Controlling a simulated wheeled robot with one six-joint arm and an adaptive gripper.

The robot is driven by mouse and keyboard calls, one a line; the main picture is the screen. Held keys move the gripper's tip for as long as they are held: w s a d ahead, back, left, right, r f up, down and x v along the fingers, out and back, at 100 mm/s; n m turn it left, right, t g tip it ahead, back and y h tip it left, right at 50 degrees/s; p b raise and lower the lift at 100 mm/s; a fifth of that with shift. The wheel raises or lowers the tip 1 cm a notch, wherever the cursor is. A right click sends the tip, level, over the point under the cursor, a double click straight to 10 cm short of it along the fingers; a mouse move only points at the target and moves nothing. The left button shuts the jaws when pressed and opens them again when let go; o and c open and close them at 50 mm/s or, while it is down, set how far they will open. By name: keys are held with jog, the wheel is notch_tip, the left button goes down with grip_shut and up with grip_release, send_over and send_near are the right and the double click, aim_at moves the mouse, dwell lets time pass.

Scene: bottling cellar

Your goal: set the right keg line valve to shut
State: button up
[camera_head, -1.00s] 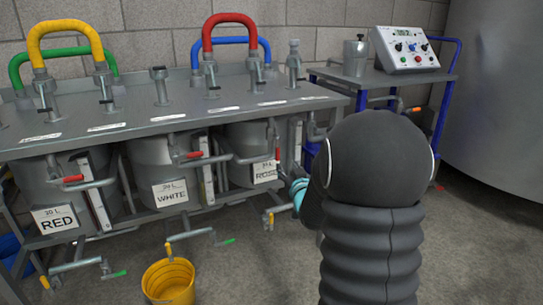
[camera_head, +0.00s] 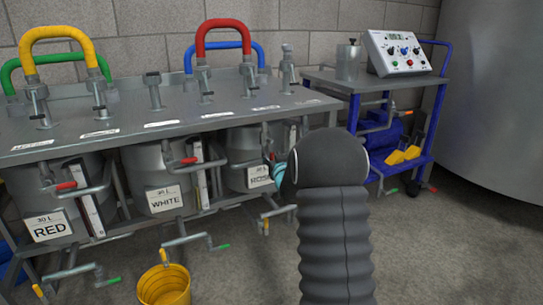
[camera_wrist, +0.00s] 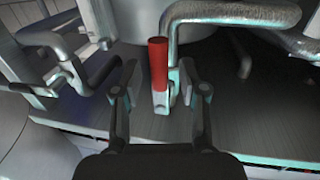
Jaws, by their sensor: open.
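The right keg line valve is on the keg (camera_head: 240,177) labelled ROSE. Its red lever (camera_head: 272,157) shows as a small red bit in the head view, partly hidden by my arm. In the wrist view the red lever (camera_wrist: 158,62) points up the picture from a grey metal base, beside a bent pipe. My gripper (camera_wrist: 160,82) is open, with one finger on each side of the lever; I see gaps on both sides and no clear contact. In the head view only a teal part of my gripper (camera_head: 278,173) shows beside the keg.
The WHITE keg (camera_head: 145,165) and RED keg (camera_head: 82,215) stand left, each with a red-handled valve. The steel counter (camera_head: 130,120) is above them. A yellow bucket (camera_head: 165,286) stands on the floor. A blue trolley (camera_head: 432,120) is at the right. Pipes crowd the lever.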

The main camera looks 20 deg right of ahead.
jog(key=shift+w, duration=0.4)
jog(key=shift+c, duration=0.2)
grip_shut()
